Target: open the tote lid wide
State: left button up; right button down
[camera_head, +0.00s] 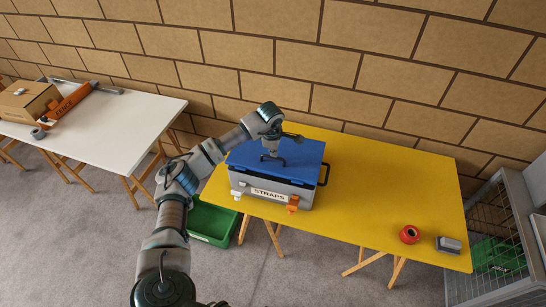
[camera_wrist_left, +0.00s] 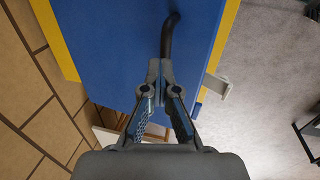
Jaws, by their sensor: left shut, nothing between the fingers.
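The tote (camera_head: 270,191) is a grey box marked STRAPS, standing on the yellow table. Its blue lid (camera_head: 301,153) lies flat and closed on top. A white latch (camera_head: 236,194) and an orange latch (camera_head: 292,205) show on its front. My left gripper (camera_head: 272,159) is over the lid, pointing down. In the left wrist view the gripper (camera_wrist_left: 159,70) is shut and empty against the blue lid (camera_wrist_left: 110,40). A dark curved bar (camera_wrist_left: 168,38) shows just beyond the fingertips; I cannot tell whether they touch it. My right gripper is not in view.
The yellow table (camera_head: 370,190) is clear right of the tote, except an orange-red roll (camera_head: 409,234) and a grey box (camera_head: 448,245). A green crate (camera_head: 213,222) stands on the floor. A white table (camera_head: 110,118) is left, a wire cage (camera_head: 497,240) right. A brick wall stands behind.

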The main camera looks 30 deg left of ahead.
pick_arm(q)
jog(key=o, duration=0.6)
jog(key=shift+f, duration=0.25)
jog(key=shift+o, duration=0.2)
jog(key=shift+r, duration=0.1)
notch_tip(320, 180, up, 12)
jog(key=s, duration=0.2)
jog(key=shift+d+f, duration=0.2)
jog(key=shift+f, duration=0.05)
jog(key=shift+s, duration=0.1)
